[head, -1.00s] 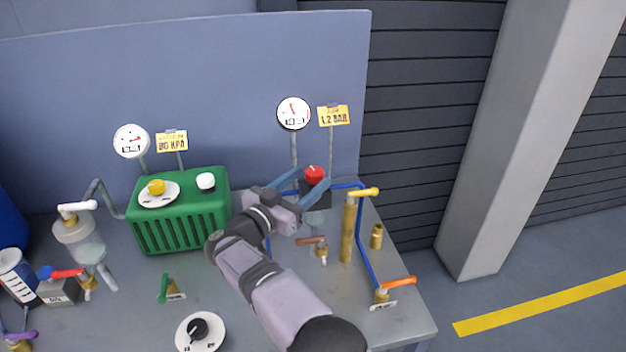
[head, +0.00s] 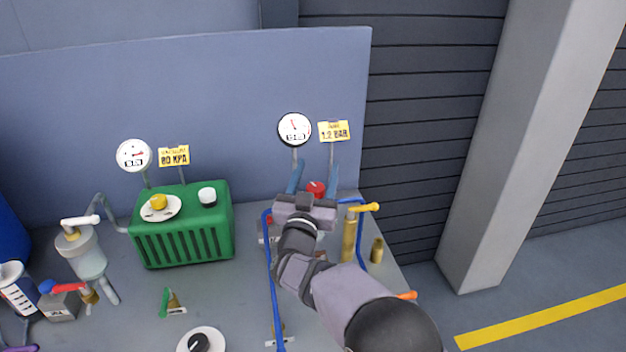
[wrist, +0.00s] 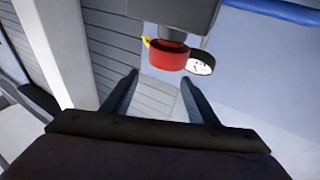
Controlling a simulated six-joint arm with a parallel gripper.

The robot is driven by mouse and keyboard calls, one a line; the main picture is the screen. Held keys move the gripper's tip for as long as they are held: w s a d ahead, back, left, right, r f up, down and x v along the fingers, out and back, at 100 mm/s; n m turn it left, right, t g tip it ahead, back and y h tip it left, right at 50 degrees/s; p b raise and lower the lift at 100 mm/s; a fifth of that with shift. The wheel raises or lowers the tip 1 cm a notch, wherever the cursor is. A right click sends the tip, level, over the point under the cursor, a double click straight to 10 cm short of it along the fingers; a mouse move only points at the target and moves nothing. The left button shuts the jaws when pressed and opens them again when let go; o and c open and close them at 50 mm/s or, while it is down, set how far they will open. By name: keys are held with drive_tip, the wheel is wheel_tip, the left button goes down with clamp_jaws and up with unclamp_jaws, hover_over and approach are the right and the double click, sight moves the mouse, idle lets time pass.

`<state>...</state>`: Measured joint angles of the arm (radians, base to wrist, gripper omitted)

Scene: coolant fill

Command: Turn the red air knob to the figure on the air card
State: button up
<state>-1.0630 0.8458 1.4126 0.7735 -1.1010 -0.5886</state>
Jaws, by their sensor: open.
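The red air knob (head: 316,188) sits on a grey block below the air gauge (head: 295,129). In the wrist view the red knob (wrist: 168,56) is ahead of the fingertips, near the middle of the gap. My gripper (head: 306,176) is open and empty, and in the head view its fingers reach up beside the knob. In the wrist view the open gripper (wrist: 160,75) shows one finger on each side, apart from the knob. The yellow air card (head: 334,131) reads 1.2 BAR. The gauge figures are too small to read surely.
A green ribbed box (head: 185,245) with a yellow knob and a white cap stands to the left. A blue pipe (head: 269,285) and a brass post with a yellow handle (head: 350,235) stand close around my arm. A grey panel (head: 200,90) is behind.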

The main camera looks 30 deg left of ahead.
sight(314, 184)
drive_tip(key=s+f+n+g+y, duration=0.1)
drive_tip(key=g, duration=0.1)
drive_tip(key=s+d+f+n+g+y, duration=0.1)
drive_tip(key=f+y, duration=0.1)
drive_tip(key=s+d+f+n+g+y, duration=0.1)
drive_tip(key=f+n+g, duration=0.1)
drive_tip(key=shift+s+d+g+y+p, duration=0.15)
drive_tip(key=shift+d+g+y+p, duration=0.15)
drive_tip(key=shift+p, duration=0.1)
drive_tip(key=shift+a, duration=0.1)
drive_tip(key=shift+p+x, duration=1.4)
drive_tip(key=shift+x, duration=1.35)
drive_tip(key=shift+p+x, duration=0.3)
drive_tip(key=shift+x, duration=0.6)
drive_tip(key=shift+c, duration=0.6)
drive_tip(key=c, duration=0.9)
